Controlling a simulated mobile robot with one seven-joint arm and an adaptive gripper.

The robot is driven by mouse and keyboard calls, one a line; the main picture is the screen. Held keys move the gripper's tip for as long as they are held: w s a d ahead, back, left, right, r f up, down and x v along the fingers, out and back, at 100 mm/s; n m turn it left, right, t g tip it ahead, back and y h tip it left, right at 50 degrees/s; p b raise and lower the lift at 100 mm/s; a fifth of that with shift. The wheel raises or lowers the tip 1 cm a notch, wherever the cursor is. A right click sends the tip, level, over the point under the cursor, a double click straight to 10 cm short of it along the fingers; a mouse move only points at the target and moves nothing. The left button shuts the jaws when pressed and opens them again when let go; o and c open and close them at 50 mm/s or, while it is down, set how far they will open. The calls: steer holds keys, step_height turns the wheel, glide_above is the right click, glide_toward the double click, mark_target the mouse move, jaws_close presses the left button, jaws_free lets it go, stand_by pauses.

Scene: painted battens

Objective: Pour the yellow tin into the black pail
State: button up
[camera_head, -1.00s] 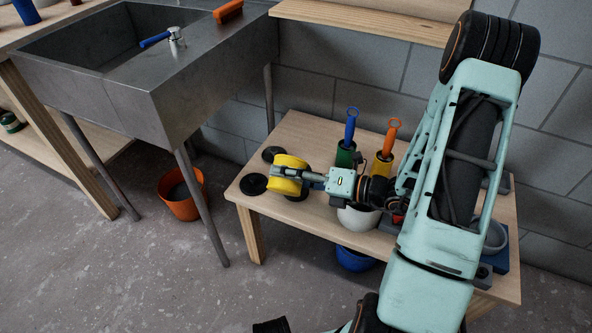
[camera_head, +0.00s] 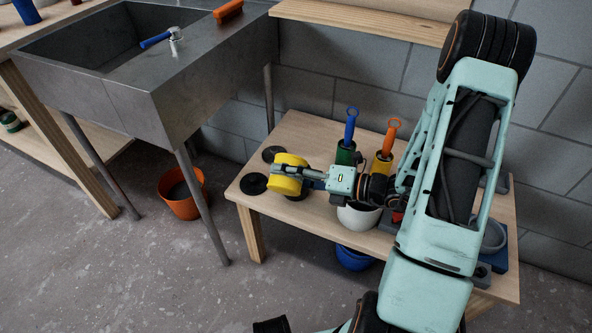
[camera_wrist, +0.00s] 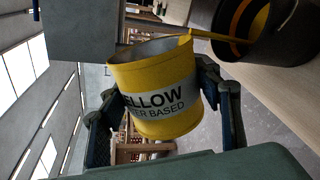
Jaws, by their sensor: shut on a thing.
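My gripper (camera_wrist: 165,115) is shut on the yellow tin (camera_wrist: 150,85), with a finger on each side of it. The tin's grey label reads "YELLOW" and "WATER BASED". In the head view the tin (camera_head: 289,174) is held tipped above the left end of the low wooden table. In the wrist view a thin yellow stream runs from the tin's rim into the black pail (camera_wrist: 283,45). Yellow shows inside the pail. The pail is not clearly made out in the head view, where tin and gripper cover that spot.
On the table (camera_head: 300,128) are black discs (camera_head: 253,184), a green tin (camera_head: 345,154) with a blue-handled tool, a yellow container (camera_head: 381,168) with an orange-handled tool, and a white pot (camera_head: 358,217). A steel sink (camera_head: 180,100) stands left. An orange bucket (camera_head: 182,208) is on the floor.

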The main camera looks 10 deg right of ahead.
mark_target(291, 164)
steer(key=shift+w+f+m, duration=0.1)
steer(key=shift+f+m, duration=0.05)
steer(key=shift+m, duration=0.35)
stand_by(0.9)
steer(key=shift+w+d+r+m+g+p, duration=0.2)
steer(key=shift+w+m+p, duration=0.2)
steer(key=shift+p, duration=0.5)
steer(key=shift+w+d+r+m+g+p, duration=0.2)
steer(key=shift+w+m+p, duration=0.15)
steer(key=shift+p, duration=0.55)
steer(key=shift+w+d+r+m+g+p, duration=0.2)
steer(key=shift+m+p, duration=0.3)
steer(key=shift+p, duration=0.45)
steer(key=shift+w+d+r+m+g+p, duration=0.1)
steer(key=shift+w+r+m+p, duration=0.25)
steer(key=shift+p, duration=0.6)
stand_by(0.3)
